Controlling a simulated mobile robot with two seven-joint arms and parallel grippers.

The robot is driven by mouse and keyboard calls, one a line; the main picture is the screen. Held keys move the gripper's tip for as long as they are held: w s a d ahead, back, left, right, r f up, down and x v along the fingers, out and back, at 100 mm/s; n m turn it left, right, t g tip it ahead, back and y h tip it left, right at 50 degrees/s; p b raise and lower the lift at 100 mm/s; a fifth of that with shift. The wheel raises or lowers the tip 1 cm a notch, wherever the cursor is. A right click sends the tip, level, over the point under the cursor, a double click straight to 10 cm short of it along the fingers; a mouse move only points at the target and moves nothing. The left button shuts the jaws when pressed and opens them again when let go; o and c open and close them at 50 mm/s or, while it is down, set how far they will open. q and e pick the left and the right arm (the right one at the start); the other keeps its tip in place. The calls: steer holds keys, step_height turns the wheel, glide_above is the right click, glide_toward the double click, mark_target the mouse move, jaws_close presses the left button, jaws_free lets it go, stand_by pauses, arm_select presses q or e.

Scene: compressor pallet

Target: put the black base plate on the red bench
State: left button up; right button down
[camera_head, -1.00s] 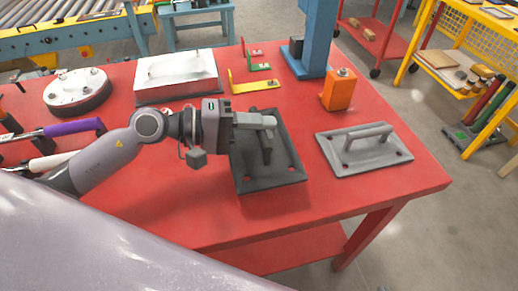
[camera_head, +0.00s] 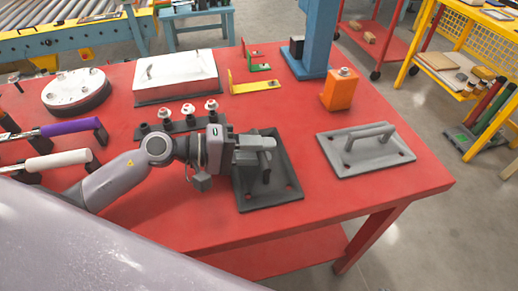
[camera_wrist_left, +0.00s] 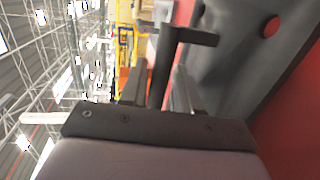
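The black base plate (camera_head: 283,194) lies on the red bench (camera_head: 210,228), near its front edge, with a bar handle standing on it. My left gripper (camera_head: 262,152) is over the plate at this handle. In the left wrist view the two fingers (camera_wrist_left: 162,88) stand apart, one on each side of the dark handle (camera_wrist_left: 164,66), with a narrow gap showing on the left side. The plate surface (camera_wrist_left: 232,45) fills the upper right there. The fingertips are partly hidden in the head view. My right gripper is not in view.
A grey plate with a handle (camera_head: 367,150) lies to the right. An orange block (camera_head: 338,90) and blue column (camera_head: 317,40) stand behind. A dark strip with several studs (camera_head: 160,131) lies left of the plate. A white box (camera_head: 176,76) stands at the back.

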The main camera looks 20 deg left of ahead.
arm_select(q)
steer(key=shift+o, duration=0.8)
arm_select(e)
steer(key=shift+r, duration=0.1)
arm_select(q)
steer(key=shift+r, duration=0.15)
steer(key=b+v, duration=0.2)
steer(key=v, duration=0.7)
steer(key=shift+s+a, duration=0.15)
steer(key=shift+a, duration=0.05)
steer(key=shift+b+v, duration=0.45)
steer(key=shift+v, duration=0.8)
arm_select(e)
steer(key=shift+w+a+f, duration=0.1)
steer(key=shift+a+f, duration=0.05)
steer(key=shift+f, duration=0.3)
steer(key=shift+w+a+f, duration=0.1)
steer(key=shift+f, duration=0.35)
arm_select(q)
steer(key=shift+r, duration=0.1)
steer(key=shift+s, duration=0.15)
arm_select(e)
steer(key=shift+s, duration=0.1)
